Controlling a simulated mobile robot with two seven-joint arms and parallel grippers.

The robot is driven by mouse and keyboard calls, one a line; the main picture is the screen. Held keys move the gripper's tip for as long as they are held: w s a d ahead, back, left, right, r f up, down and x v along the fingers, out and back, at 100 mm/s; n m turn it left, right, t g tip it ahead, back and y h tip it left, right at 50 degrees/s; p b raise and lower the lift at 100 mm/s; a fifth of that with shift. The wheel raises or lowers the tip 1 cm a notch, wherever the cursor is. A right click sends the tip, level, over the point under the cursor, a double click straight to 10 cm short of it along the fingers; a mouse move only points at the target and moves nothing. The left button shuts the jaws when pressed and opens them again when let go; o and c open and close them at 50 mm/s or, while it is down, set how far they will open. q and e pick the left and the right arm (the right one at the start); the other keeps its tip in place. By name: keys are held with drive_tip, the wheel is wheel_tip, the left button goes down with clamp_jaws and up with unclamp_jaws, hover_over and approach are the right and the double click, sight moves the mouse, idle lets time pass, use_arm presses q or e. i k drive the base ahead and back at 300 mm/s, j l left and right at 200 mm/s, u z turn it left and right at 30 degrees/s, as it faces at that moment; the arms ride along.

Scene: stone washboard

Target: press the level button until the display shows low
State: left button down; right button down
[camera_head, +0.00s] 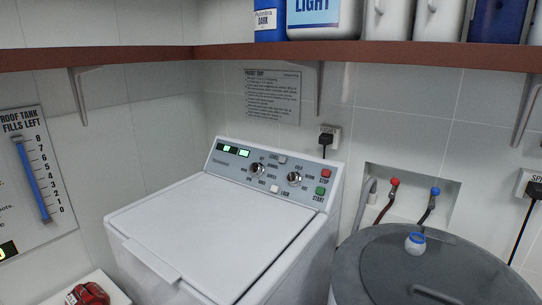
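The white top-loading washer (215,235) stands in the middle, lid closed, with a blue-grey control panel (312,196) along its back. A small display (230,149) with lit green parts is at the panel's left end; its text is too small to read. A small pale button (283,159) sits at the panel's upper middle by a label that looks like "LEVEL". Neither gripper is in view, and nothing touches the panel.
Two dials, a red stop button (325,174), a green start button (320,190) and a pale lock button (274,189) share the panel. A grey lidded tank (380,265) stands right. A brown shelf (370,53) with bottles overhangs. A red object (88,294) lies lower left.

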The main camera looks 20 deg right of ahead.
sight(282, 160)
drive_tip(key=i+j, duration=0.4)
drive_tip(key=i+j+z, duration=0.1)
drive_tip(key=i+j, duration=0.3)
drive_tip(key=j, duration=0.15)
